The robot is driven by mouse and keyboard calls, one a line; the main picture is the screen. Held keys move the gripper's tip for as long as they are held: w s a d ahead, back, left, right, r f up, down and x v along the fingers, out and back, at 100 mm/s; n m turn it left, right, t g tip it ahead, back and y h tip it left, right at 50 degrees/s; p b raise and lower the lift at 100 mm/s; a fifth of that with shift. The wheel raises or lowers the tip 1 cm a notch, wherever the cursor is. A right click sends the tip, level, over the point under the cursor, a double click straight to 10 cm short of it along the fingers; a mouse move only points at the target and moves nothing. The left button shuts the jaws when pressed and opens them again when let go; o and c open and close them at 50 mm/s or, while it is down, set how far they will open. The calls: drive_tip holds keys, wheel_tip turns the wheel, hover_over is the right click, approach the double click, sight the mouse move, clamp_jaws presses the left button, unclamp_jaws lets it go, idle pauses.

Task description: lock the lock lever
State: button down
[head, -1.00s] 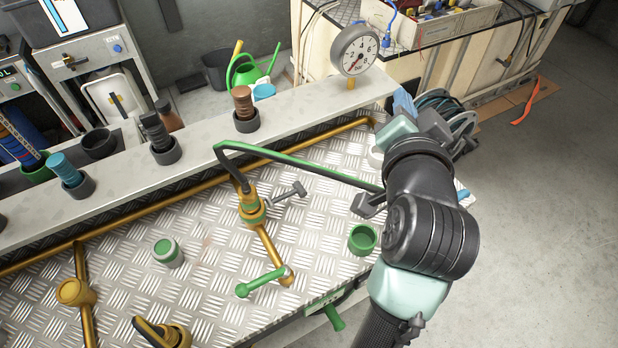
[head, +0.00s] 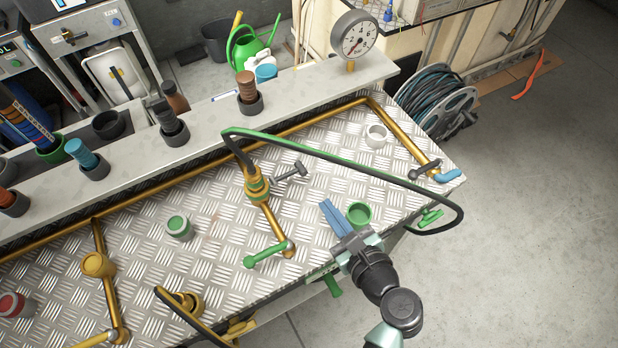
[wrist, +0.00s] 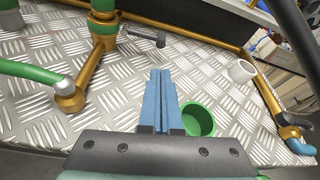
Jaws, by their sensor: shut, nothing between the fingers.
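A dark grey lever (head: 290,172) with a crossbar end sticks out to the right from the brass coupling (head: 257,185), which has green bands. I take it to be the lock lever. In the wrist view the lever (wrist: 148,36) lies ahead of my fingers, a little left. A green-striped black hose (head: 340,160) runs from the coupling in a loop to the right. My gripper (head: 331,216) has its blue fingers shut, with nothing between them. It is over the plate, in front of and right of the lever, apart from it; its fingers (wrist: 160,85) point towards the lever's side.
A green cup (head: 359,214) stands just right of my fingers. A green-handled valve (head: 265,254) is to their left. Bare tread plate lies between my fingers and the coupling.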

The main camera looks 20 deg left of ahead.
sight(309, 187)
drive_tip(key=x, duration=1)
drive_tip(key=shift+r+n, duration=0.35)
drive_tip(key=shift+n, duration=0.05)
idle(0.4)
drive_tip(key=shift+r+n+t+h, duration=0.3)
drive_tip(key=shift+r+n+t, duration=0.2)
drive_tip(key=shift+r+n, duration=0.25)
drive_tip(key=r+n, duration=0.1)
drive_tip(key=n+t+b, duration=0.1)
drive_tip(key=n, duration=0.1)
drive_tip(key=shift+s+a+r+t+h+b, duration=0.2)
drive_tip(key=shift+r+t+h+b, duration=0.1)
drive_tip(key=shift+r, duration=0.1)
drive_tip(key=n+b, duration=0.1)
drive_tip(key=r+n+t+b, duration=0.1)
drive_tip(key=b, duration=0.1)
drive_tip(key=shift+s+a+r+n, duration=0.35)
drive_tip(key=shift+s, duration=0.05)
drive_tip(key=r+n+b, duration=0.1)
drive_tip(key=b, duration=0.1)
drive_tip(key=s+a+r+n+t+b, duration=0.1)
drive_tip(key=n+b, duration=0.1)
drive_tip(key=shift+s+t, duration=0.25)
drive_tip(key=shift+t, duration=0.05)
drive_tip(key=shift+a, duration=0.1)
